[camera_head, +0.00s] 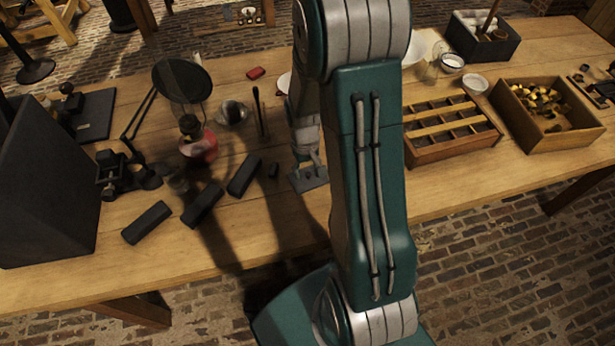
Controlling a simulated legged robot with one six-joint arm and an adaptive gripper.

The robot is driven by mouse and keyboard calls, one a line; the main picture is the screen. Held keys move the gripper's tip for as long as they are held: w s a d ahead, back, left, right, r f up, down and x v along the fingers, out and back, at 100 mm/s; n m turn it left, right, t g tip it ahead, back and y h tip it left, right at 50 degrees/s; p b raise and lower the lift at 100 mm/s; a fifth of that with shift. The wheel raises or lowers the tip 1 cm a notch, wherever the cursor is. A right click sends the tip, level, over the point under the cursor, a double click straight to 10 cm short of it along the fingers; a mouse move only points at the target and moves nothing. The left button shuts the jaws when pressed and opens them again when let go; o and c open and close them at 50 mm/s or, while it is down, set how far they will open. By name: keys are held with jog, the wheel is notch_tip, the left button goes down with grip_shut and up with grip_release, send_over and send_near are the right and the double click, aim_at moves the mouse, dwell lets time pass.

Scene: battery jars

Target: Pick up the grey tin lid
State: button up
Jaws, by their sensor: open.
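I cannot pick out the grey tin lid with certainty. A round grey metallic piece (232,113) lies left of my arm, beside a thin upright dark rod, and may be it. My gripper (308,180) points down close to the tabletop, right of the dark blocks and in front of that round piece. It is open, and I see nothing held in it. My upper arm hides the table just to the right of the gripper.
Dark blocks (203,205) lie front left. A red-liquid flask (198,148) and magnifier (182,80) stand behind them. A compartment tray (452,150) and a wooden box of brass pieces (590,132) stand right. The front table strip (270,235) is clear.

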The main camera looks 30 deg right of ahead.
jog(key=shift+s+d+f, duration=0.1)
jog(key=shift+d+f, duration=0.05)
jog(key=shift+f, duration=0.7)
jog(key=shift+a, duration=0.2)
grip_shut()
jog(key=shift+s, duration=0.1)
jog(key=shift+r, duration=0.1)
